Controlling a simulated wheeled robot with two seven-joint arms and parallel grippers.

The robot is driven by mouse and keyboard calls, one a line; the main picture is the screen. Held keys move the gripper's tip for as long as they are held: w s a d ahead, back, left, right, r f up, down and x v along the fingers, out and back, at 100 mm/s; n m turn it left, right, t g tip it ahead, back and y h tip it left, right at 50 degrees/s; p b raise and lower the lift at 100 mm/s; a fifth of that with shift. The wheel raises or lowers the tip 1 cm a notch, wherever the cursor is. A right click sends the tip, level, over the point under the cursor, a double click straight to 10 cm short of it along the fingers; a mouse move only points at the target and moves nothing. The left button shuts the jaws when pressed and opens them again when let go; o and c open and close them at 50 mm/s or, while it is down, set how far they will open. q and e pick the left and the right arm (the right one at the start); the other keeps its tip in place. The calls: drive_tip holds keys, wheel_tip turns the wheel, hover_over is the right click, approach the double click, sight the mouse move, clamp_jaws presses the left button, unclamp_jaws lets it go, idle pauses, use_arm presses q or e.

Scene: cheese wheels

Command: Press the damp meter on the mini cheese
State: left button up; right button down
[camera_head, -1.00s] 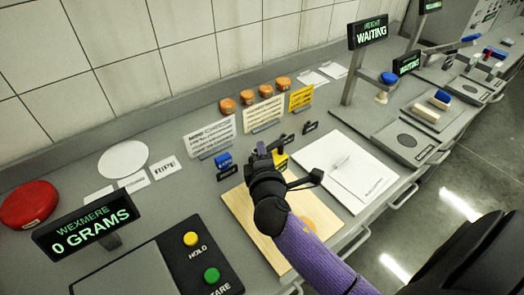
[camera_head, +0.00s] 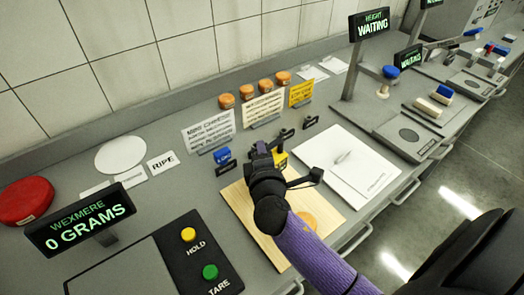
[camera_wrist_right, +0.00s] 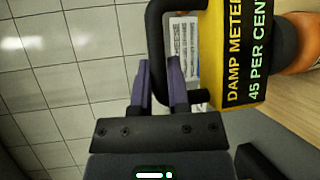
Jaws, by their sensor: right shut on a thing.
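My right gripper (camera_head: 266,152) is over the wooden board (camera_head: 238,200) in the head view. In the right wrist view its purple fingers (camera_wrist_right: 160,85) are shut on the black handle of the yellow damp meter (camera_wrist_right: 236,50), whose face reads 45 per cent. A bit of the meter (camera_head: 281,158) shows past the gripper in the head view. The meter's dark end is against or just in front of an orange mini cheese (camera_wrist_right: 306,45); I cannot tell if they touch. An orange mini cheese (camera_head: 307,220) on the board is partly hidden by my arm. My left gripper is out of view.
Several orange mini cheeses (camera_head: 247,92) stand at the back behind text cards (camera_head: 263,110). A white paper (camera_head: 350,165) lies right. The scale display (camera_head: 85,220) reads 0 grams; a red wheel (camera_head: 22,200) lies far left.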

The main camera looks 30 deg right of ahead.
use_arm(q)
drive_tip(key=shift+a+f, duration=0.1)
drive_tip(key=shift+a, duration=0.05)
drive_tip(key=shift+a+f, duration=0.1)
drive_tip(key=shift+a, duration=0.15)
use_arm(e)
drive_tip(key=shift+f, duration=0.2)
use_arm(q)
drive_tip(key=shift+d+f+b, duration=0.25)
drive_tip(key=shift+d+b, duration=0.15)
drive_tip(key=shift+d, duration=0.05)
use_arm(e)
drive_tip(key=shift+f, duration=0.3)
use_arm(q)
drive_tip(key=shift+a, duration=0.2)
use_arm(e)
wheel_tip(320, 180, up, 8)
drive_tip(key=p, duration=0.8)
drive_tip(key=shift+r, duration=0.2)
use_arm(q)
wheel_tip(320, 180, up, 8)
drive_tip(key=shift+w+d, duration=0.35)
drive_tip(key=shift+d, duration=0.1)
use_arm(e)
drive_tip(key=shift+f, duration=0.2)
